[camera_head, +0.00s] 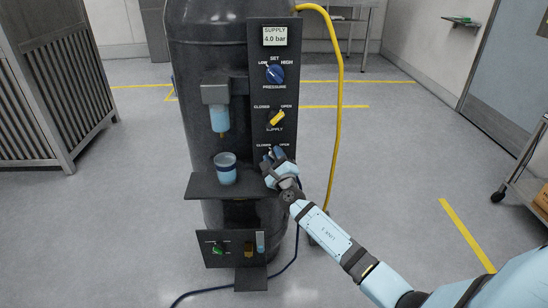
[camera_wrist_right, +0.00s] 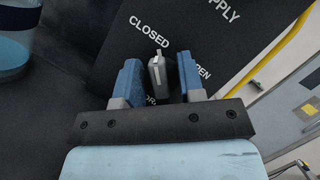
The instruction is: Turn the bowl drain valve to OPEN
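The drain valve's grey handle (camera_wrist_right: 157,72) shows in the right wrist view on the black panel, its pale pointer tilted up-left toward the word CLOSED. The word OPEN, partly covered, is on its right. The label below it is mostly hidden by my gripper. My right gripper (camera_wrist_right: 158,80) has its two blue fingers on either side of the handle. A gap shows on the right side; whether the left finger touches cannot be told. In the head view my right gripper (camera_head: 275,158) covers most of this valve. My left gripper is not in view.
Above on the panel are the yellow supply valve (camera_head: 277,118) and blue pressure knob (camera_head: 275,74). A blue cup (camera_head: 225,168) stands on the shelf (camera_head: 203,187) left of my gripper. A yellow hose (camera_head: 340,95) runs down the right side.

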